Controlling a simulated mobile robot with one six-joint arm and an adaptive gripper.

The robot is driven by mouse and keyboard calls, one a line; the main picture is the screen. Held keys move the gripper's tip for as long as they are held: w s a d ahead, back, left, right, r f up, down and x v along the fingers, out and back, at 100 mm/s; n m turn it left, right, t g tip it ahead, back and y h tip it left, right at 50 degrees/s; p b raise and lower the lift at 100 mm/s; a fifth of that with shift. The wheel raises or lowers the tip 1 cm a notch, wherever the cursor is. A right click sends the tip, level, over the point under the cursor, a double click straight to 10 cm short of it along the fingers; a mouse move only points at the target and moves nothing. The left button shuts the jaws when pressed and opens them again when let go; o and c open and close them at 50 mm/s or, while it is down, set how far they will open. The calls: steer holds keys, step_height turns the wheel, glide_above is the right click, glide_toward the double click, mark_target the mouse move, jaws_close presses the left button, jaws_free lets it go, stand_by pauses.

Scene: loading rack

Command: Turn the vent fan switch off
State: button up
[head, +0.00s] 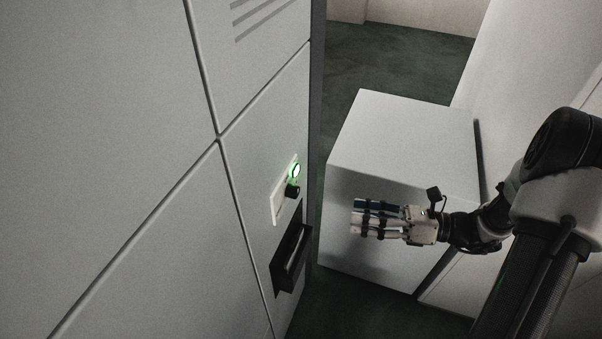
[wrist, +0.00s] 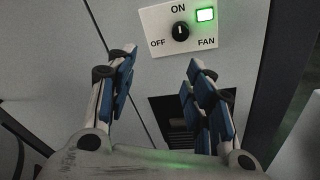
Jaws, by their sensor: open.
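The fan switch plate (wrist: 155,21) is white, with a black round knob (wrist: 180,32) and the words ON, OFF and FAN. The knob's white mark points up toward ON. A green lamp (wrist: 205,14) beside the knob is lit. In the head view the plate (head: 277,206) is on the grey cabinet wall, with the lit lamp (head: 295,170) above the knob (head: 292,191). My gripper (head: 357,219) is to the right of the plate, pointing left at it, apart from it. In the wrist view my gripper (wrist: 160,80) is open and empty, its fingers below the knob on either side.
A black recessed slot or vent (head: 291,262) is in the wall just below the plate; it also shows between my fingers in the wrist view (wrist: 165,110). A large white box (head: 400,130) stands on the dark green floor behind my gripper.

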steer(key=w+d+m+t, duration=0.1)
steer(key=d+m+t, duration=0.1)
glide_toward(298, 192)
steer(key=shift+m, duration=0.4)
steer(key=x, duration=0.9)
steer(key=shift+w+a+b, duration=0.1)
steer(key=shift+a+b, duration=0.1)
steer(key=shift+b, duration=0.15)
steer(key=shift+c, duration=0.2)
steer(key=c, duration=1)
